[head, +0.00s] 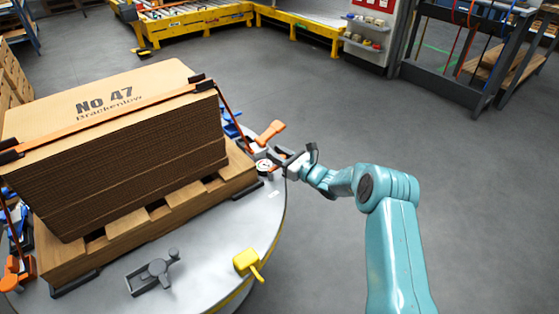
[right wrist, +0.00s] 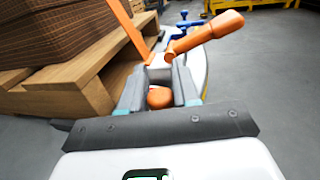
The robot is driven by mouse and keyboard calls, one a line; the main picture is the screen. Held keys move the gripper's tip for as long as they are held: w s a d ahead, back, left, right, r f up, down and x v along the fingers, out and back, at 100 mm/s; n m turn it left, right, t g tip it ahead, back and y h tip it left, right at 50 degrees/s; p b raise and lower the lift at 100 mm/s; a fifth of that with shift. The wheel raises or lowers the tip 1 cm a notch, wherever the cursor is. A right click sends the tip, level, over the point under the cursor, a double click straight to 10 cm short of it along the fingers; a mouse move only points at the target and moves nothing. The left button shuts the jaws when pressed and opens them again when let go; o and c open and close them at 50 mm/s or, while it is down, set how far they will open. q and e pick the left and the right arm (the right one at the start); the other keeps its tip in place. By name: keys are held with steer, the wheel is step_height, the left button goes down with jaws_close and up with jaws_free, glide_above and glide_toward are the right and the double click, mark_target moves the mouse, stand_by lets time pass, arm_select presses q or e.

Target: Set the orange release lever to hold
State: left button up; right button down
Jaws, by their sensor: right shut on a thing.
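My right gripper (head: 288,158) reaches in from the right to the strap tensioner at the table's edge. In the right wrist view its two grey fingers (right wrist: 159,88) are closed around a rounded orange end, which looks like the orange release lever (right wrist: 160,97). Most of this lever is hidden by the fingers, so its setting cannot be read. A larger orange handle (head: 270,132) sticks out up and to the right just beyond the fingers; it also shows in the right wrist view (right wrist: 205,33). My left gripper is out of view.
A strapped stack of cardboard sheets (head: 130,130) sits on a wooden pallet (head: 190,205) on the round grey table (head: 215,240). A yellow tool (head: 247,262) and a grey clamp (head: 155,270) are nearer.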

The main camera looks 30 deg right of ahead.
steer(key=c, duration=0.9)
jaws_free()
steer(key=p+v, duration=0.4)
steer(key=v, duration=1.2)
steer(key=shift+s+p, duration=0.15)
steer(key=shift+p, duration=0.2)
steer(key=shift+d, duration=0.1)
